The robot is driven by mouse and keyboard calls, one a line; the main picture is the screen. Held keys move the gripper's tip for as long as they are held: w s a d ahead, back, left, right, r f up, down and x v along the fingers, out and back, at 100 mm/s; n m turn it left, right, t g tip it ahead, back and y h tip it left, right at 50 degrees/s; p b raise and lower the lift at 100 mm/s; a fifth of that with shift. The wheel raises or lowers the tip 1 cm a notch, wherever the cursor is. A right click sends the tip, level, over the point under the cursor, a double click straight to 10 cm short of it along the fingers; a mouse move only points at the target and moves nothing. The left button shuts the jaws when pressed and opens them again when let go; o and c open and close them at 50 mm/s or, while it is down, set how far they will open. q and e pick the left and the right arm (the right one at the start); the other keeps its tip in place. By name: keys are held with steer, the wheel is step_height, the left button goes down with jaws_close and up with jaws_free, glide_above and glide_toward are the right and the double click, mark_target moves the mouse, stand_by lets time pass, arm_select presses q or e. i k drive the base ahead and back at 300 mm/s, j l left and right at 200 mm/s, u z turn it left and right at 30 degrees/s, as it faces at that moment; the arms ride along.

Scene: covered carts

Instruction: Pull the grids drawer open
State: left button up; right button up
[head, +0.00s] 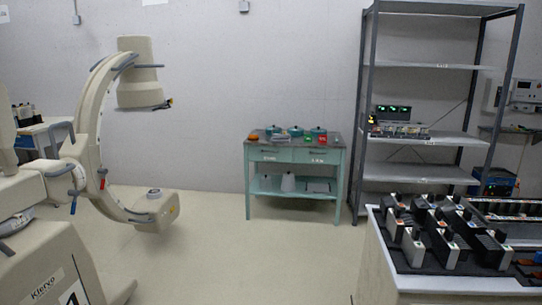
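A small teal table (247,187) stands against the back wall in the middle of the head view. It has two drawers side by side under its top, a left drawer (270,157) and a right drawer (329,157). Each has a handle and a small dark label; the labels are too small to read, so I cannot tell which one says grids. Both drawer fronts look flush, so both appear shut. Neither of my grippers shows in this view.
Pots (293,131) and small coloured items stand on the table top. A C-arm machine (88,140) fills the left. A grey shelf rack (428,142) stands right of the table. A counter (377,262) with black and grey devices is at the front right. Open floor (240,260) lies before the table.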

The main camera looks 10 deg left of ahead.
mark_target(273, 154)
steer(key=i+j+u, duration=0.1)
steer(key=i+u, duration=0.2)
steer(key=i, duration=2.25)
steer(key=i+j, duration=0.1)
steer(key=i, duration=0.75)
steer(key=i+j+z, duration=0.15)
steer(key=i, duration=0.7)
